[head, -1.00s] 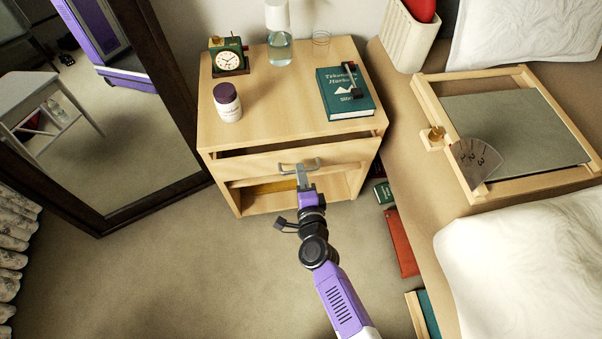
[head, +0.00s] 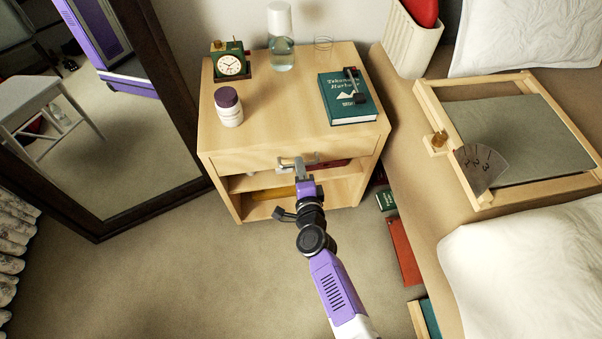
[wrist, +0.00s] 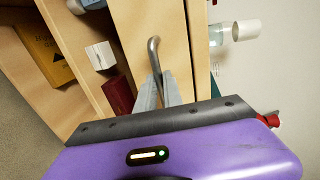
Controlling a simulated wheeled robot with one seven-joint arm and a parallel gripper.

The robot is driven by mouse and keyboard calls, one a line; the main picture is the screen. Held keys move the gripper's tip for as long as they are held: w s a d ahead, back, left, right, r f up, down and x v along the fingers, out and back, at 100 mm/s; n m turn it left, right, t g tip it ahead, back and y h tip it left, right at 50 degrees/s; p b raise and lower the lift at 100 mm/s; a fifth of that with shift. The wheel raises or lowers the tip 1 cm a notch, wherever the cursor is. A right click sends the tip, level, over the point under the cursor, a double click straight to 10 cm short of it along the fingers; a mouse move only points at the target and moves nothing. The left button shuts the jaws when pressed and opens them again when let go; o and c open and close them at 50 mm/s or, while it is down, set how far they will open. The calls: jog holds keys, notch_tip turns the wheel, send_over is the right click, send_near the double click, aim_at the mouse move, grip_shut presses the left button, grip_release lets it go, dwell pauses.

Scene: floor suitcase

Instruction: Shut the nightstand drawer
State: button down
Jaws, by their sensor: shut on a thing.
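The wooden nightstand (head: 285,110) stands between the mirror and the bed. Its drawer front (head: 240,163) sits up against the nightstand's top edge, and I see no gap above it in the head view. My gripper (head: 299,166) is shut on the drawer's metal handle (head: 315,157) at the middle of the front. In the wrist view the fingers (wrist: 160,92) close around the bent handle bar (wrist: 153,48). The inside of the drawer is hidden.
On the nightstand are a clock (head: 231,65), a pill bottle (head: 228,107), a clear bottle (head: 281,52) and a green book (head: 348,98). Below the drawer is an open shelf with several items. The mirror (head: 150,120) stands left, the bed right.

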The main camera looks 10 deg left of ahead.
jog(key=shift+w, duration=0.1)
jog(key=c, duration=1.5)
grip_release()
jog(key=p+v, duration=0.4)
jog(key=v, duration=0.3)
jog(key=shift+s, duration=0.35)
jog(key=shift+d, duration=0.1)
